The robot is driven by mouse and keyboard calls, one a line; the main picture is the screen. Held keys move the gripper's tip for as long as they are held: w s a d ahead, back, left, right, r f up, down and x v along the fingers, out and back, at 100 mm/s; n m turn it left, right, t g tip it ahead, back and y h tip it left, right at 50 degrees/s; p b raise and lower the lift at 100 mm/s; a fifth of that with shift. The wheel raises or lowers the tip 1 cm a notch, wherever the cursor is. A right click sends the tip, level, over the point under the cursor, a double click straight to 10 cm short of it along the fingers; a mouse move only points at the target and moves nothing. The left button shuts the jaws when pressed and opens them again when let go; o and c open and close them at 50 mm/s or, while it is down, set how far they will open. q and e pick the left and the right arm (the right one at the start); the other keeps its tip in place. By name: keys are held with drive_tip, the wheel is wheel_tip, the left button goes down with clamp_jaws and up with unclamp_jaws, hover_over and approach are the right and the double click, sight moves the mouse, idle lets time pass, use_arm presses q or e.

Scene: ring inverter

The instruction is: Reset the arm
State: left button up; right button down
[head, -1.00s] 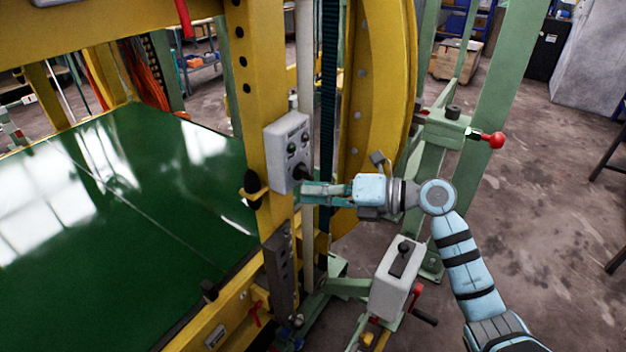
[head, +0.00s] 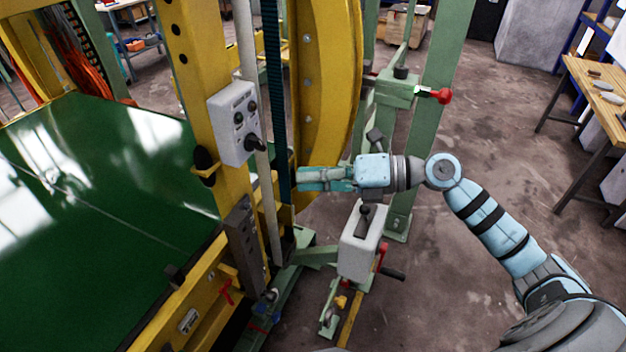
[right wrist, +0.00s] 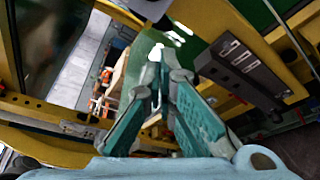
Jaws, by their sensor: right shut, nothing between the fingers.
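My right arm comes in from the lower right of the head view. Its teal gripper (head: 300,180) points left, closed, with nothing seen between its fingers. It also shows in the right wrist view (right wrist: 158,62), its fingers coming together at the tips. The grey control box (head: 235,122) with several dark buttons and a black knob is fixed on the yellow post. The gripper tips are to the right of and below the knob, with a gap in the picture. My left gripper is not in view.
The yellow ring (head: 325,95) and the green frame post (head: 432,110) stand close behind the right gripper. A grey box with a black lever (head: 362,240) is below the wrist. A red knob (head: 442,96) sticks out above. Open floor lies to the right, before a wooden table (head: 600,90).

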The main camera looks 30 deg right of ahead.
drive_tip(key=shift+s+r, duration=0.15)
drive_tip(key=shift+s, duration=0.05)
idle(0.3)
